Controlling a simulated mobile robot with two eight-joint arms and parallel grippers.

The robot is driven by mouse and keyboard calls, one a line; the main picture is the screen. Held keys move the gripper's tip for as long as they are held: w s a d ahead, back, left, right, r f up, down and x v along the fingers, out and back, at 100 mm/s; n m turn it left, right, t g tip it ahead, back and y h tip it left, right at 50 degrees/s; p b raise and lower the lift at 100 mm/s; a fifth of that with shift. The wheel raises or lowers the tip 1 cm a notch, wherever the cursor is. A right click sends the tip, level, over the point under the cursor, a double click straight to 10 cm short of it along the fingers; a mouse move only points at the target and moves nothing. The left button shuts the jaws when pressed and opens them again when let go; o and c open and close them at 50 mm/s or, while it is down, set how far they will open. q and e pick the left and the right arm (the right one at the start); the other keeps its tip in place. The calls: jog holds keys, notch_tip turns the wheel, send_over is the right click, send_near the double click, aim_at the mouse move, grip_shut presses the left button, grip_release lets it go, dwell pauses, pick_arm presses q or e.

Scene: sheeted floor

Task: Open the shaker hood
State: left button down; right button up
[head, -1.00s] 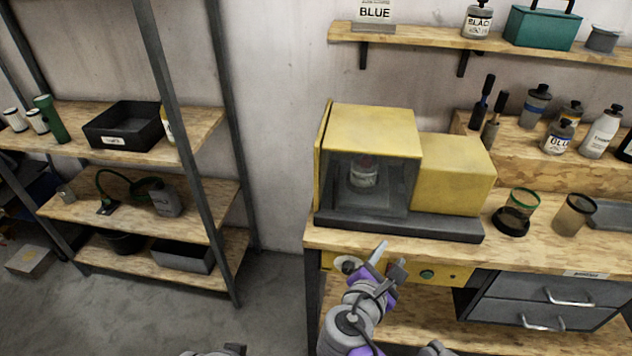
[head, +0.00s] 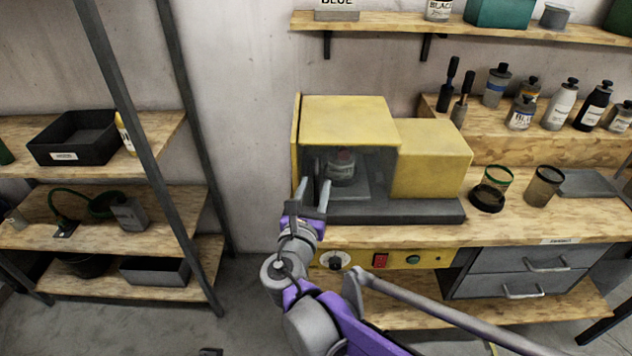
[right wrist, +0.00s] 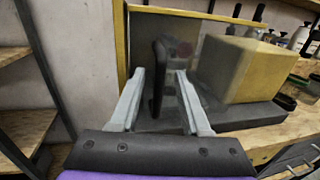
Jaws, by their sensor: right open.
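The yellow shaker (head: 432,157) stands on the wooden bench. Its hood (head: 345,118) is down, with a yellow top and a see-through front. My right gripper (head: 316,182) is open at the hood's lower left front. In the right wrist view, a dark upright handle (right wrist: 158,78) shows between the two open fingers (right wrist: 159,76). I cannot tell whether either finger touches it. In the head view the handle is mostly hidden by the fingers. My left gripper does not show clearly.
Below the bench top is a yellow panel with a dial (head: 336,260), a red switch (head: 380,260) and a green button (head: 413,259). Two cups (head: 543,186) stand to the right. A shelf rack (head: 150,130) stands left, with a gap of bare wall between.

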jog(key=shift+w+d, duration=0.2)
jog(key=shift+w, duration=0.8)
grip_shut()
dwell(0.8)
